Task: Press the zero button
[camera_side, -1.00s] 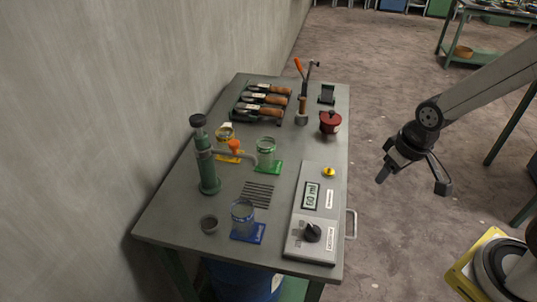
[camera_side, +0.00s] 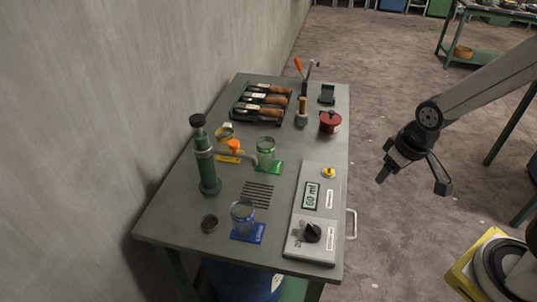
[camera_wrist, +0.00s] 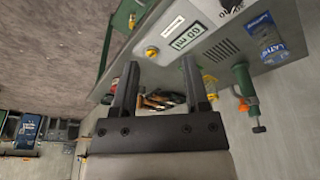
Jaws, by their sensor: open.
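A yellow button (camera_side: 328,172) sits at the far end of a light grey control panel (camera_side: 297,240) on the table's right side. The button also shows in the wrist view (camera_wrist: 151,51), between and slightly beyond the fingertips. The panel has a display (camera_side: 311,196) that seems to read 60 ml, and a black knob (camera_side: 312,232) at its near end. A small label beside the button is too small to read. My gripper (camera_side: 411,184) is open and empty in the air right of the table, well apart from the button. Its two fingers show in the wrist view (camera_wrist: 160,62).
The grey table (camera_side: 180,222) also holds a green pump dispenser (camera_side: 206,165), a blue-based glass (camera_side: 243,216), a green-based glass (camera_side: 266,150), a red pot (camera_side: 330,122) and several wooden-handled tools (camera_side: 265,102). A metal handle (camera_side: 352,224) sticks out at the table's right edge.

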